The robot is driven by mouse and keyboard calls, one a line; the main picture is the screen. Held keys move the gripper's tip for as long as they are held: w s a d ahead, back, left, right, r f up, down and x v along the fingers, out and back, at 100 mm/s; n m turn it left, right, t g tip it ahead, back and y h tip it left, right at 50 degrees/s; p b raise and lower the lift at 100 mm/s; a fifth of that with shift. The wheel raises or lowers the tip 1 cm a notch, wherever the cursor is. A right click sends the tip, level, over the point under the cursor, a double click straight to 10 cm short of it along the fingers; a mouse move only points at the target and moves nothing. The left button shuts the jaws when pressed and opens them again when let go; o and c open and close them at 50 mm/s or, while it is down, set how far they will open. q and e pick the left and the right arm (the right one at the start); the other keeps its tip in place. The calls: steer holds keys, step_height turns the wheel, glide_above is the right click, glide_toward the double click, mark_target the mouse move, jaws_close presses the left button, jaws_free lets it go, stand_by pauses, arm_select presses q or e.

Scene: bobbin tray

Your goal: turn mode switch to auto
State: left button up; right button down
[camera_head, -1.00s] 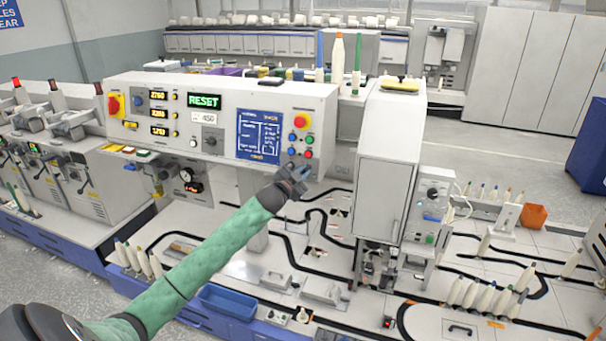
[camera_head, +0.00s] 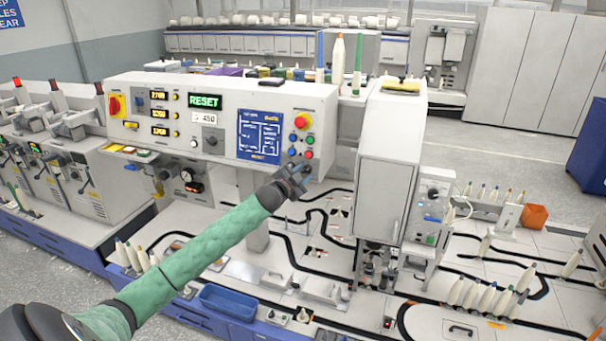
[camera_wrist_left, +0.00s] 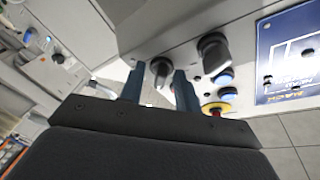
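The control panel (camera_head: 222,159) has a RESET display, a blue screen and a cluster of buttons at its right end. My left gripper (camera_head: 303,170) is at the panel's lower right corner, just under that cluster. In the left wrist view, the open blue fingers of the left gripper (camera_wrist_left: 160,88) stand on either side of a dark rotary knob (camera_wrist_left: 160,68), with gaps visible beside it. A second dark knob (camera_wrist_left: 213,53) is just to the right. I cannot read a label saying which is the mode switch. My right gripper is not in view.
A red emergency stop (camera_head: 301,121) on a yellow ring is above the buttons. A tall grey cabinet (camera_head: 385,190) stands close to the right of the panel. Below is a white deck with black tracks, a blue bin (camera_head: 228,302) and several bobbins.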

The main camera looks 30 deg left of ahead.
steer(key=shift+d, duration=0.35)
arm_select(q)
steer(key=shift+s, duration=0.1)
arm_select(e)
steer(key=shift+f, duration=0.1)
